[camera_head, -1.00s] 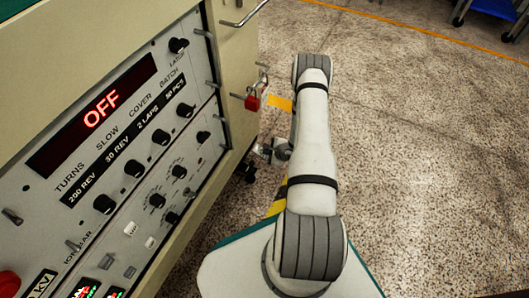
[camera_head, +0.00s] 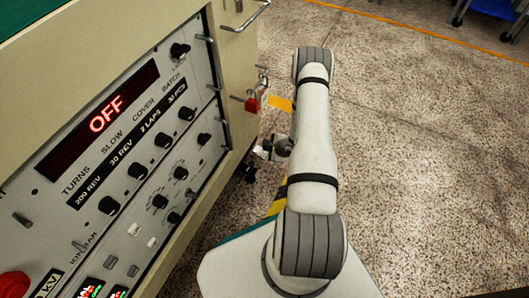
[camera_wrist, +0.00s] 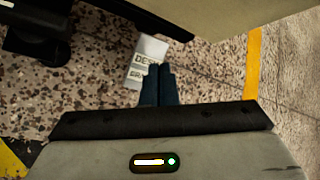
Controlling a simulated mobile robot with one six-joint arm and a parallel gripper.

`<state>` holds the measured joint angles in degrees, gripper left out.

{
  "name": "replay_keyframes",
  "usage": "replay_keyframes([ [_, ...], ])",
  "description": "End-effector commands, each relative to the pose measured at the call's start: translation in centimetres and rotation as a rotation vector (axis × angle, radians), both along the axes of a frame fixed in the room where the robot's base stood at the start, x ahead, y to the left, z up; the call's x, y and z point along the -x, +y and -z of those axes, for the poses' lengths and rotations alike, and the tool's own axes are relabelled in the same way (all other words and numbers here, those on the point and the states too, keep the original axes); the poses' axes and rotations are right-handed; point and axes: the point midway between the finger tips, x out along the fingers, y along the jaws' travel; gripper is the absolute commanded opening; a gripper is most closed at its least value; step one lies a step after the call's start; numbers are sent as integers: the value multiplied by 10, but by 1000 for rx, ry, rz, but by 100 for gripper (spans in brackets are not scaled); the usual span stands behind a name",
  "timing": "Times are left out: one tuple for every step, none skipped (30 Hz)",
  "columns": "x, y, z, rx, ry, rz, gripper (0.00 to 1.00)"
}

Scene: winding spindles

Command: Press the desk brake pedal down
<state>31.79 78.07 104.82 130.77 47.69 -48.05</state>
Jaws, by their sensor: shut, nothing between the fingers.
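A white label (camera_wrist: 150,52) reading "DES…" and "BRA…" shows in the wrist view, just beyond my fingertips and partly covered by them. A dark bar (camera_wrist: 152,16) runs above the label; I cannot tell whether it is the pedal or part of the desk. My gripper (camera_wrist: 158,68) is shut and empty, its two dark blue fingers side by side, pointing at the label. I cannot tell whether they touch anything. In the head view my gripper is low beside the cabinet, partly hidden by my arm, and no pedal can be made out there.
A dark caster (camera_wrist: 36,35) shows in the wrist view. The speckled floor (camera_head: 430,150) at the right is open.

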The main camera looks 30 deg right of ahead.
Motion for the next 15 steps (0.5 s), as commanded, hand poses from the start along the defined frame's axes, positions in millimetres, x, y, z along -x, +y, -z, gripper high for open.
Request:
replay_keyframes([
  [0,0,-1,0,0,0,0],
  [0,0,-1,0,0,0,0],
  [0,0,-3,0,0,0,0],
  [0,0,-5,0,0,0,0],
  [0,0,-7,0,0,0,0],
  [0,0,-11,0,0,0,0],
  [0,0,-14,0,0,0,0],
  [0,0,-17,0,0,0,0],
  [0,0,-21,0,0,0,0],
  [0,0,-24,0,0,0,0],
  [0,0,-28,0,0,0,0],
  [0,0,-32,1,0,-1,0],
  [0,0,-35,1,-1,0,0],
  [0,0,-38,1,-1,0,0],
  [0,0,-42,1,0,-1,0],
])
